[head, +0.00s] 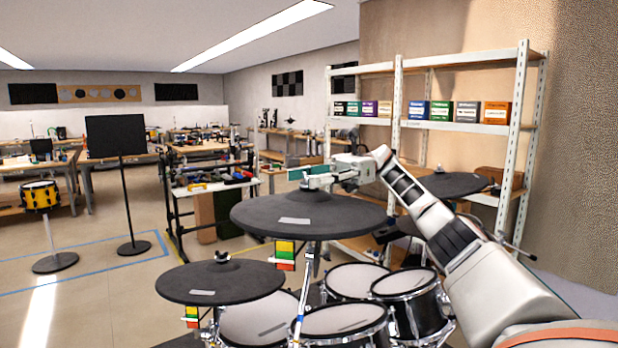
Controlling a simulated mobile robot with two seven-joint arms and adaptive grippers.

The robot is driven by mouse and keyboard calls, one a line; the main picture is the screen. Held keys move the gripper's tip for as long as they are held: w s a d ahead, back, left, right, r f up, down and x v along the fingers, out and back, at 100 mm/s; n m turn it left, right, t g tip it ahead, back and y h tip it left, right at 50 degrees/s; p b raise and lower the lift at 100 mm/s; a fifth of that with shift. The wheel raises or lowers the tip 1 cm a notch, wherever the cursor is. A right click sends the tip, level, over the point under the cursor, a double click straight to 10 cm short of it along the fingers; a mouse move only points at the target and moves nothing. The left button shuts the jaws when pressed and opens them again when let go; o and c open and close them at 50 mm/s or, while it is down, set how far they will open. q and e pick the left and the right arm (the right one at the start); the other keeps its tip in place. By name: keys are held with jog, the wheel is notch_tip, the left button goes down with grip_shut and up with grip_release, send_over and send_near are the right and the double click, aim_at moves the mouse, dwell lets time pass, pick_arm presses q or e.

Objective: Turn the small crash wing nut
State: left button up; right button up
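Three dark grey cymbal pads show in the head view: a low left pad (185,284), a middle pad (270,213) and a right pad (440,183) behind my arm. I cannot tell by label which is the small crash. A dark wing nut (222,256) stands on top of the left pad, with nothing near it. My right gripper (312,181) is just above the centre of the middle pad. Its fingers hide that pad's centre and any nut there, and I cannot tell whether they touch or grip it. My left gripper is out of view.
Several drums (345,319) stand below the pads. Coloured level markers (285,255) hang under the middle and left pads. A metal shelf (522,130) with coloured boxes stands behind my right arm. A black music stand (117,137) and a yellow drum (40,195) stand left on open floor.

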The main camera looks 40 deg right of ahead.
notch_tip(320, 180, up, 10)
dwell(0.7)
jog(key=shift+c, duration=0.4)
